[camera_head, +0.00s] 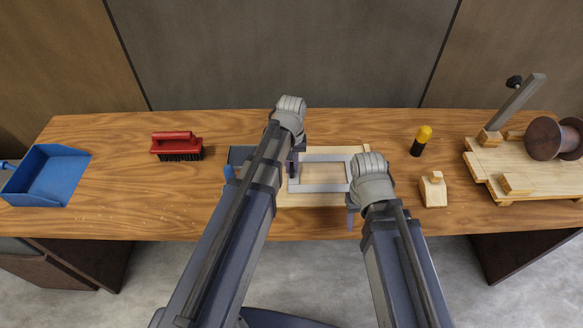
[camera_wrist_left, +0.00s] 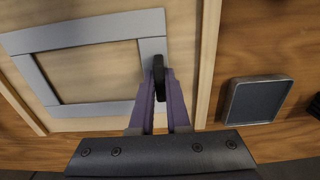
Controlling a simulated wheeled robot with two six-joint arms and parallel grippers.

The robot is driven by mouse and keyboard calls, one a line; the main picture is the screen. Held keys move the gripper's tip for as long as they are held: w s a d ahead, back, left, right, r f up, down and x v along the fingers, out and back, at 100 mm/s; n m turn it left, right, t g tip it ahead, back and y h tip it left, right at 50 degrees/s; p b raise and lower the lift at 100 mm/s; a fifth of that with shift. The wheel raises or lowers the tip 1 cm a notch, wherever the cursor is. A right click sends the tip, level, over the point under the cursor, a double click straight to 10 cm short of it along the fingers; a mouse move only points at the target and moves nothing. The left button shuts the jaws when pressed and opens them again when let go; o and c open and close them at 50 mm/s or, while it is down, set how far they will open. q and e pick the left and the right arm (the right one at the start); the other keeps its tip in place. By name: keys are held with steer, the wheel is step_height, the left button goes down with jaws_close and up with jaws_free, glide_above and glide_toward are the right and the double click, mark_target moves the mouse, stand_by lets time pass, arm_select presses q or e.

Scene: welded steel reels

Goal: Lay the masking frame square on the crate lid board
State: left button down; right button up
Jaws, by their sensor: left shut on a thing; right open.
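The masking frame (camera_head: 322,187) is a flat grey rectangle with an open middle. It is over the pale crate lid board (camera_head: 312,200), and it also shows in the left wrist view (camera_wrist_left: 85,34). My left gripper (camera_head: 294,168) is shut on a black grip on the frame's side bar; its purple fingers (camera_wrist_left: 160,100) pinch this grip in the left wrist view. I cannot tell whether the frame touches the board. My right gripper (camera_head: 351,215) is open near the board's right front end; its wrist hides the frame's right corner.
A dark square tray (camera_wrist_left: 257,99) lies beside the board. A red brush (camera_head: 176,145) and blue bin (camera_head: 48,176) are at left. A yellow-topped bottle (camera_head: 421,141), wooden block (camera_head: 433,190) and rusty reel (camera_head: 545,140) on a wooden stand are at right. The table between brush and bin is clear.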

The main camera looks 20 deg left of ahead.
arm_select(q)
steer(key=shift+f, duration=0.15)
arm_select(e)
steer(key=shift+f, duration=0.2)
arm_select(q)
steer(key=c, duration=0.9)
jaws_free()
steer(key=shift+r, duration=0.2)
arm_select(e)
steer(key=shift+r, duration=0.2)
arm_select(q)
step_height(320, 180, up, 12)
steer(key=p, duration=1.2)
steer(key=s+d+m+y, duration=0.1)
steer(key=s+d+m, duration=0.6)
steer(key=s+d, duration=0.3)
steer(key=s, duration=0.4)
steer(key=shift+s+d, duration=0.15)
steer(key=shift+d, duration=0.1)
arm_select(e)
step_height(320, 180, up, 12)
